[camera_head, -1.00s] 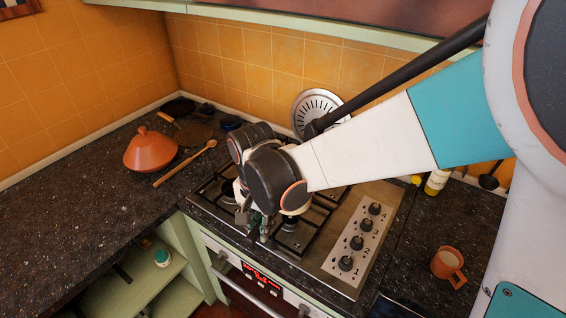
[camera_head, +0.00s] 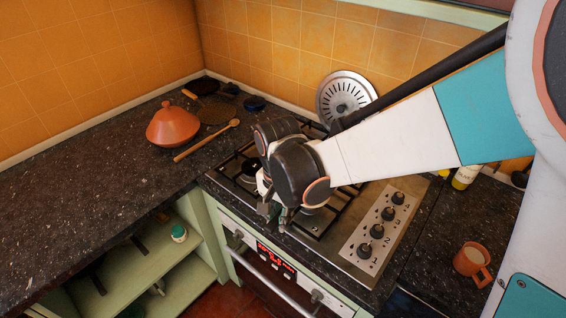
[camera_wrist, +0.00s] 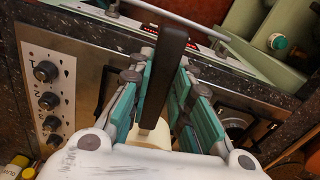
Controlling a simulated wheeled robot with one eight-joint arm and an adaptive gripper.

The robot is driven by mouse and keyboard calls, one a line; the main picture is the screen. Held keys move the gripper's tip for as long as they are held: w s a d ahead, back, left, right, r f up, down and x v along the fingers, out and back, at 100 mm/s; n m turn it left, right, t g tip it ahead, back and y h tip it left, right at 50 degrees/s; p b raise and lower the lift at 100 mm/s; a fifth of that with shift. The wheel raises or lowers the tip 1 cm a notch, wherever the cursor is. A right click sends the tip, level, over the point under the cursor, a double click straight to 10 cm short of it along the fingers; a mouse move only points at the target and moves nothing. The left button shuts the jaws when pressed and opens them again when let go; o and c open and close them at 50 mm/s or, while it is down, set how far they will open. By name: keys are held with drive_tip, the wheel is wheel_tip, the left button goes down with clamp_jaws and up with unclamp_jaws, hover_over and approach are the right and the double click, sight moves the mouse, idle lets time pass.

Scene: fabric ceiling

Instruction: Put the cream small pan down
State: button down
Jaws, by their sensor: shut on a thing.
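My gripper (camera_head: 277,214) is low over the front of the hob (camera_head: 345,262). In the wrist view its teal-padded fingers (camera_wrist: 166,88) are shut on the dark handle of the cream small pan (camera_wrist: 167,62). A cream part of the pan (camera_wrist: 152,140) shows below the handle, close to my gripper's body. In the head view my arm and gripper hide the pan. Whether the pan touches the hob cannot be told.
A terracotta tagine (camera_head: 172,126), a wooden spoon (camera_head: 206,141) and dark round items stand on the counter left of the hob. A round metal lid (camera_head: 343,92) leans at the back wall. An orange mug (camera_head: 472,261) stands at right. The left counter front is clear.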

drive_tip(key=shift+f+b, duration=0.35)
drive_tip(key=shift+f, duration=0.05)
drive_tip(key=c, duration=1.4)
unclamp_jaws()
